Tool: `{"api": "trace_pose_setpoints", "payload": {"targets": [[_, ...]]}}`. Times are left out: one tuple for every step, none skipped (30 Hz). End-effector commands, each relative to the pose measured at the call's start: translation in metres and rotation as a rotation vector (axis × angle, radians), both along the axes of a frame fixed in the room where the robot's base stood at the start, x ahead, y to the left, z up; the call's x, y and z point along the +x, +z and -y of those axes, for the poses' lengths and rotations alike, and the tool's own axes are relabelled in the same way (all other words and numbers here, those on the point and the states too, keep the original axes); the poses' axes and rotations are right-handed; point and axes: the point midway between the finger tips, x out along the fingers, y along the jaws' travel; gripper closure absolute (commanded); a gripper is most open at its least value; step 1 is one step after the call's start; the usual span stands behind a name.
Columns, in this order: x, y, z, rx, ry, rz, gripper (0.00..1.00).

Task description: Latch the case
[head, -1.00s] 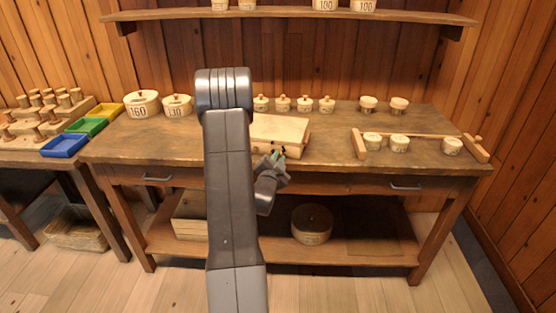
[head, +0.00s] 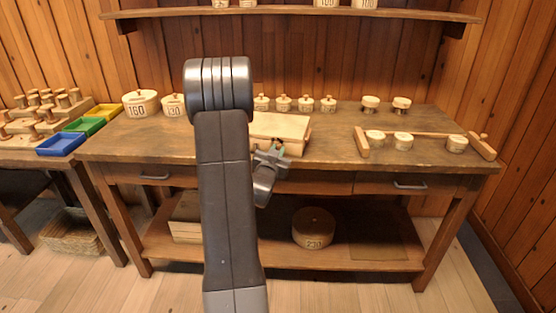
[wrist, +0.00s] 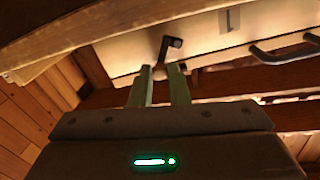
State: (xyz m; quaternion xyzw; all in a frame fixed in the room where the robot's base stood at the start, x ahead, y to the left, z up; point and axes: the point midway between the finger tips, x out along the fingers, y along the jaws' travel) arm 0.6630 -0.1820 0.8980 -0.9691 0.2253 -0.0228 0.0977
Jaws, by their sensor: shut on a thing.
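The case (head: 280,126) is a pale wooden box near the front edge of the workbench, and its lid looks down in the head view. My gripper (head: 271,150) is at the case's front side, partly hiding it. In the wrist view my gripper (wrist: 161,80) has its two greenish fingers close together at a small dark latch piece (wrist: 172,42) against a pale panel. The fingers are shut on the latch piece. The exact contact is small and dark. My arm hides the left part of the case in the head view.
On the bench (head: 340,150), labelled round boxes (head: 141,104) stand at left and small lidded pots (head: 283,103) behind the case. A wooden rail frame (head: 362,142) with pots is at right. Coloured trays (head: 61,144) lie on the left table. A drawer handle (head: 410,185) sticks out in front.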

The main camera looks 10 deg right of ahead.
Motion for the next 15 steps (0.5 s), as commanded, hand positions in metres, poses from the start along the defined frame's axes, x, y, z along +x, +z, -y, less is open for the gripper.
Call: {"api": "trace_pose_setpoints", "payload": {"targets": [[0.0006,-0.0003,-0.0011,-0.040,0.001,-0.017,1.00],[0.0008,0.0005,-0.0017,-0.065,0.001,-0.029,1.00],[0.0011,0.0012,-0.0022,-0.097,0.001,-0.047,1.00],[0.0014,0.0019,-0.0028,-0.120,0.000,-0.059,1.00],[0.0015,0.0026,-0.0032,-0.144,0.000,-0.071,1.00],[0.0018,0.0037,-0.0039,-0.176,0.000,-0.086,1.00],[0.0020,0.0044,-0.0044,-0.198,0.000,-0.097,1.00],[0.0023,0.0053,-0.0049,-0.220,0.000,-0.107,1.00],[0.0027,0.0061,-0.0056,-0.249,0.000,-0.121,1.00],[0.0030,0.0066,-0.0060,-0.269,0.000,-0.131,1.00],[0.0032,0.0070,-0.0066,-0.287,0.000,-0.141,1.00],[0.0036,0.0075,-0.0072,-0.311,0.000,-0.153,1.00],[0.0038,0.0078,-0.0077,-0.329,0.000,-0.162,1.00],[0.0040,0.0081,-0.0081,-0.345,0.000,-0.169,1.00],[0.0043,0.0084,-0.0087,-0.364,0.000,-0.180,1.00]]}}
